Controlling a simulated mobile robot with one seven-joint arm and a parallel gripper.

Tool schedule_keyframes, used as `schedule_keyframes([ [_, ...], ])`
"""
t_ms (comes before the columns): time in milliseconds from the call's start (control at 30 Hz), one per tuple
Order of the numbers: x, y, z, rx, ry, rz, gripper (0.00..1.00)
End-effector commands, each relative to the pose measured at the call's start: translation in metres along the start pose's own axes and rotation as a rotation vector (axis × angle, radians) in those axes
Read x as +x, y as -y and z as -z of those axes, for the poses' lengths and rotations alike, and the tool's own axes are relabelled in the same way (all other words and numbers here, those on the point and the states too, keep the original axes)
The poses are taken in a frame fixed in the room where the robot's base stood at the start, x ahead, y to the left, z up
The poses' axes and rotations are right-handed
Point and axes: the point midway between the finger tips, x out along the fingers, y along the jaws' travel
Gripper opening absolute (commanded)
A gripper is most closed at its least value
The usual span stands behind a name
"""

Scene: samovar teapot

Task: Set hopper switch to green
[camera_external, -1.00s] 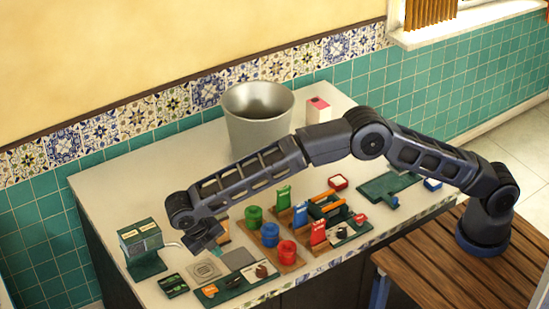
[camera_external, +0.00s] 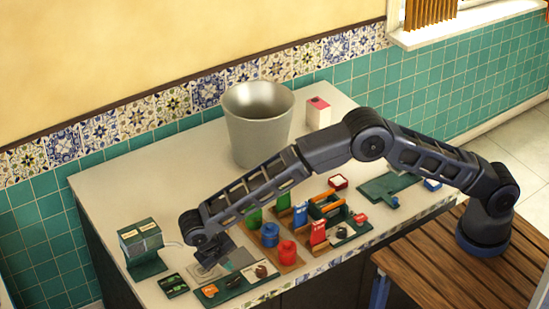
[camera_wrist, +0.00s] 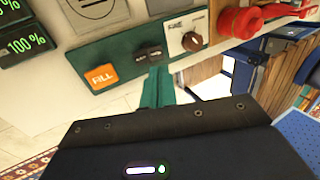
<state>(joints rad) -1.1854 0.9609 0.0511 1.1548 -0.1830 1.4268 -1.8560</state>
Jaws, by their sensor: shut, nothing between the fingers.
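A green control panel (camera_external: 237,287) lies along the counter's front edge. In the wrist view the panel (camera_wrist: 121,48) carries an orange FILL button (camera_wrist: 101,77), a small black switch (camera_wrist: 149,53) and a white plate with a brown knob (camera_wrist: 192,41). The labels are too small to tell which control is the hopper switch, and I cannot tell its setting. My gripper (camera_external: 222,265) is above the counter, just behind the panel in the external view. In the wrist view its narrow greenish fingertips (camera_wrist: 157,86) appear together, pointing toward the black switch; contact cannot be told.
A green box-like device (camera_external: 141,246) stands to the left, with small displays (camera_external: 173,285) before it. A large metal bucket (camera_external: 259,135) stands behind. The counter's back left is clear.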

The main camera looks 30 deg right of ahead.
Motion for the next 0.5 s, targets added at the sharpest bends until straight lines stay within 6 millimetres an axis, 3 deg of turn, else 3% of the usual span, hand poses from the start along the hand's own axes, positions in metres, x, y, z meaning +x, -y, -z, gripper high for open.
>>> schedule_keyframes([
  [200,0.036,0.000,0.001,-0.001,0.001,0.003,0.00],
  [500,0.059,0.000,0.000,0.000,0.001,0.000,0.00],
])
